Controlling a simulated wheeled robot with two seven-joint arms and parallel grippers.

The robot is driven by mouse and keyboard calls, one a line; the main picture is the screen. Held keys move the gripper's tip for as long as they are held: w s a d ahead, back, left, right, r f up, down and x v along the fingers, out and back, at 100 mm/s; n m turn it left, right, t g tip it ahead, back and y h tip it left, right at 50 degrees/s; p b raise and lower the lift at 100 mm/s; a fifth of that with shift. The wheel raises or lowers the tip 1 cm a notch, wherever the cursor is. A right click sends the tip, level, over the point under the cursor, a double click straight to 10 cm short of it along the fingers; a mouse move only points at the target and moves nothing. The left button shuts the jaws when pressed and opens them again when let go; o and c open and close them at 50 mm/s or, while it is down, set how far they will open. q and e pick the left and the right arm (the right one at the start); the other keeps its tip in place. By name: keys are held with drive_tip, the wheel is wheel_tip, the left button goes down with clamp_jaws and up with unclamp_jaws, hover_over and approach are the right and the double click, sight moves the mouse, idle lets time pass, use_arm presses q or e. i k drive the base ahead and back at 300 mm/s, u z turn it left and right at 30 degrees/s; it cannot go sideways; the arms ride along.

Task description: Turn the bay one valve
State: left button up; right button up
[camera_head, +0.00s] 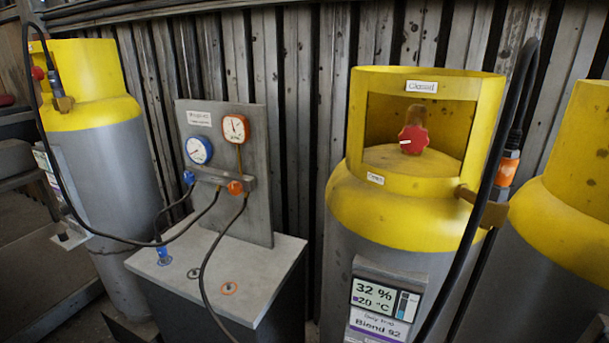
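A red valve knob (413,140) with a white pointer mark sits in the open collar of the yellow-topped grey cylinder (345,235) right of centre. The pointer mark lies toward the left of the knob. A "Closed" label (421,87) is on the collar's top rim, and a smaller label (376,179), too small to read surely, is on the lower rim. Another red knob (38,73) shows at the left cylinder (115,160). No bay number is readable, so I cannot tell which valve is bay one. Neither of my grippers is in view.
A gauge panel (255,160) with a blue gauge (199,150) and a red gauge (236,129) stands on a grey cabinet (270,260). Black hoses (500,140) run past the cylinders. A display (380,299) reads 32 %. Another cylinder (560,220) stands at right.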

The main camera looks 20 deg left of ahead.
sight(37, 71)
drive_tip(key=u, duration=2.6)
drive_tip(key=i, duration=1.75)
drive_tip(key=z, duration=1.05)
drive_tip(key=i, duration=0.45)
drive_tip(key=z, duration=0.5)
